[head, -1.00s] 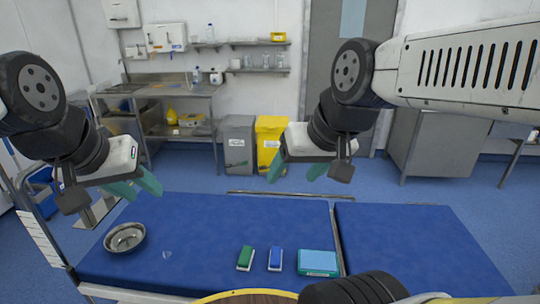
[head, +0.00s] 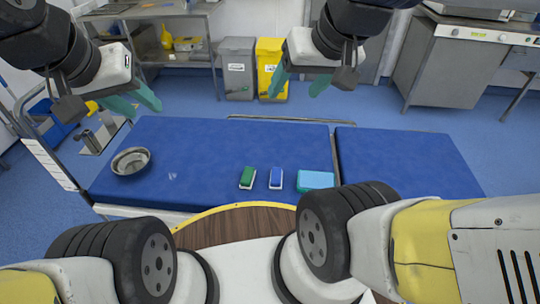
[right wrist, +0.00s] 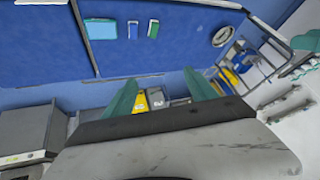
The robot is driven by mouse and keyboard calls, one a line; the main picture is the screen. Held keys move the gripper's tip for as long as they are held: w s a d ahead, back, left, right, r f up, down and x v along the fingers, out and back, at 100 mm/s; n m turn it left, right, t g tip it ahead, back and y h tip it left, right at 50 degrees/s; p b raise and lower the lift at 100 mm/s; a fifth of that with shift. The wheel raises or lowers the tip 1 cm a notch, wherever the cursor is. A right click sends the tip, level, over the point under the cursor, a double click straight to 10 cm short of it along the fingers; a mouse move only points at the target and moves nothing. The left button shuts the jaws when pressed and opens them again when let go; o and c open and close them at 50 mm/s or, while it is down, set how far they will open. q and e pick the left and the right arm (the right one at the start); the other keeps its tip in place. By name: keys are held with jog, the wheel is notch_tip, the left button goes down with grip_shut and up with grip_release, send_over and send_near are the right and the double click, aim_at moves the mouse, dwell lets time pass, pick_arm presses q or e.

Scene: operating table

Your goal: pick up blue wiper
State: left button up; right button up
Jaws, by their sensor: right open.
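The blue wiper (head: 276,178), a small block with a blue top and white base, lies on the blue operating table (head: 220,150) near its front edge. It also shows in the right wrist view (right wrist: 133,30). A green wiper (head: 247,177) lies just left of it, apart from it. My right gripper (head: 300,85) is open and empty, above the far edge of the table and well away from the wiper. Its green fingers also show in the right wrist view (right wrist: 160,95). My left gripper (head: 135,102) hangs empty above the table's far left corner, its green fingers apart.
A light blue box (head: 316,180) lies right of the blue wiper. A metal bowl (head: 131,162) and a small clear item (head: 172,177) lie at the left. The table's right section (head: 400,160) is clear. Grey and yellow bins (head: 271,68) stand behind.

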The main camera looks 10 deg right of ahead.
jog(key=shift+o, duration=0.5)
jog(key=shift+w, duration=0.1)
jog(key=m+g+h, duration=0.1)
jog(key=m+g, duration=0.2)
jog(key=g, duration=0.2)
send_over(276, 175)
notch_tip(276, 175, down, 30)
jog(key=shift+m+g+h, duration=0.4)
jog(key=shift+g+h, duration=0.2)
notch_tip(276, 175, down, 24)
grip_shut()
jog(key=shift+r, duration=0.1)
